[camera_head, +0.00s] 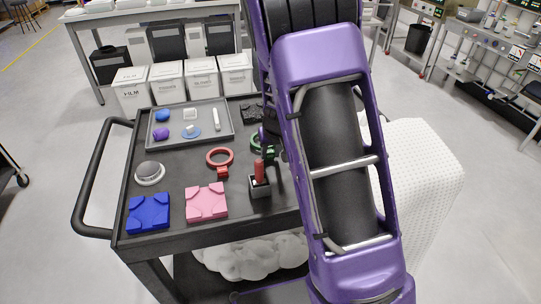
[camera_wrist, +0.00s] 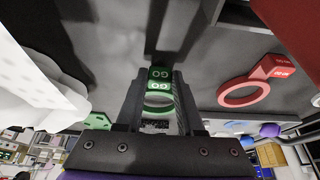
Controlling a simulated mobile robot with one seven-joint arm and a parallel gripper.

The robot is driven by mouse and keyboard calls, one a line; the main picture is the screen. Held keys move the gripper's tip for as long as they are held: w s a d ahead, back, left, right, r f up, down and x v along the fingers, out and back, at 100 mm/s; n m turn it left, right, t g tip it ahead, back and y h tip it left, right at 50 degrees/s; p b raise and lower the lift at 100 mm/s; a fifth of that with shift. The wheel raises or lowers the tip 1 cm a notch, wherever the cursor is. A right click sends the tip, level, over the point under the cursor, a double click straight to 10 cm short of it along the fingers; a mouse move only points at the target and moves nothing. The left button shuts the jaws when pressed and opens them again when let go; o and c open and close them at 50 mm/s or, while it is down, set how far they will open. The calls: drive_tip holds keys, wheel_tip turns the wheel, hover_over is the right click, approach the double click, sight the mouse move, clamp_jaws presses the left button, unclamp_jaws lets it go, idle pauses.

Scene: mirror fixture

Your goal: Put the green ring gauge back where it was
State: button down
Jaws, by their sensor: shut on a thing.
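The green ring gauge (camera_head: 259,153) shows at the right part of the black cart top, partly hidden by my arm. In the wrist view the green ring gauge (camera_wrist: 159,86) has its "GO" marked block between the fingers, with the ring below it in the picture. My gripper (camera_wrist: 160,78) is shut on that block. I cannot tell whether the gauge touches the cart top or hangs just above it. In the head view the gripper is mostly hidden behind my purple arm.
A red ring gauge (camera_head: 220,158) lies left of the green one; it also shows in the wrist view (camera_wrist: 245,93). A grey block with a red pin (camera_head: 260,181) stands in front. Pink (camera_head: 207,201) and blue (camera_head: 148,213) blocks line the front edge. A grey tray (camera_head: 229,132) sits behind.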

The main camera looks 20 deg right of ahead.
drive_tip(key=shift+f, duration=0.25)
drive_tip(key=shift+f, duration=0.15)
drive_tip(key=c, duration=0.5)
unclamp_jaws()
drive_tip(key=p+v, duration=0.3)
drive_tip(key=v, duration=0.9)
